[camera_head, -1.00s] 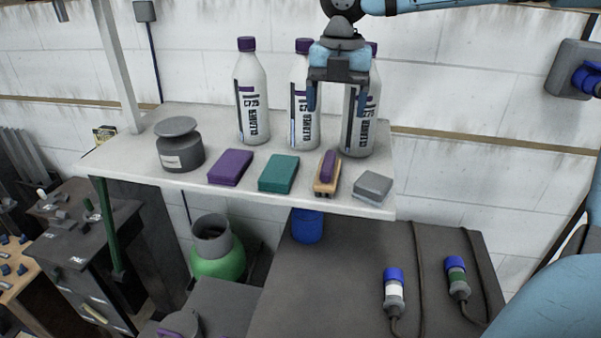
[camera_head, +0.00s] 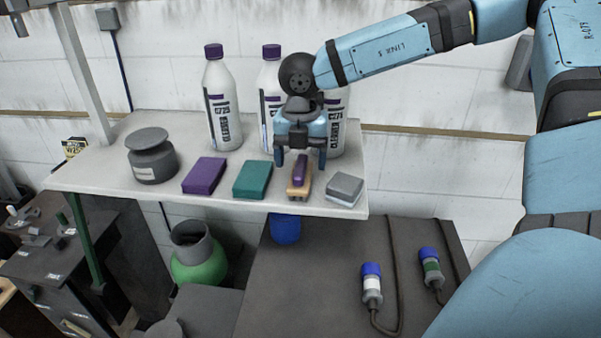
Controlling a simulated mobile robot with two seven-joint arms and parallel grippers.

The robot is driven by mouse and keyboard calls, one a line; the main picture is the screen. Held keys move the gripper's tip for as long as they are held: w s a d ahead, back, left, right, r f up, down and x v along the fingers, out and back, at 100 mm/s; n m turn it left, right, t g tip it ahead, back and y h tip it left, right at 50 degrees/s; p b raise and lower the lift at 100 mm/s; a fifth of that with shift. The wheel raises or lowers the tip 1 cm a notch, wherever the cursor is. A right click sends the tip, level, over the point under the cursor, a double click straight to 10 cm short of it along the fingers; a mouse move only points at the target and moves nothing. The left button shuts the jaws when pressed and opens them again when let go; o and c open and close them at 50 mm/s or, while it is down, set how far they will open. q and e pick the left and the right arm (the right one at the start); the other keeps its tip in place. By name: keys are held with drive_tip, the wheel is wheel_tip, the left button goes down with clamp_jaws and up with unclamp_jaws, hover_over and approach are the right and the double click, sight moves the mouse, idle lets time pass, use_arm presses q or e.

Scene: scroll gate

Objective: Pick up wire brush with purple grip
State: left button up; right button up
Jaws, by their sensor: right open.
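The wire brush with the purple grip (camera_head: 299,172) lies on the white shelf (camera_head: 120,189), its tan base pointing toward the front edge. My right gripper (camera_head: 300,163) is open, fingers pointing down, over the far part of the brush. One finger shows on each side of the purple grip. I cannot tell whether the fingers touch the brush or how high they are above the shelf. My left gripper is not in view.
A teal block (camera_head: 252,180) and a purple block (camera_head: 204,176) lie left of the brush. A grey sponge-like block (camera_head: 344,189) lies close on its right. White cleaner bottles (camera_head: 222,104) stand behind. A grey pot (camera_head: 151,161) stands at the shelf's left.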

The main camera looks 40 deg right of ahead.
sight(301, 165)
drive_tip(key=shift+w+f, duration=0.1)
drive_tip(key=shift+f, duration=1.2)
drive_tip(key=c, duration=1.1)
drive_tip(key=shift+o, duration=0.2)
drive_tip(key=shift+r, duration=0.1)
drive_tip(key=shift+r, duration=0.55)
wheel_tip(301, 165, up, 19)
drive_tip(key=b, duration=0.3)
drive_tip(key=shift+f, duration=0.1)
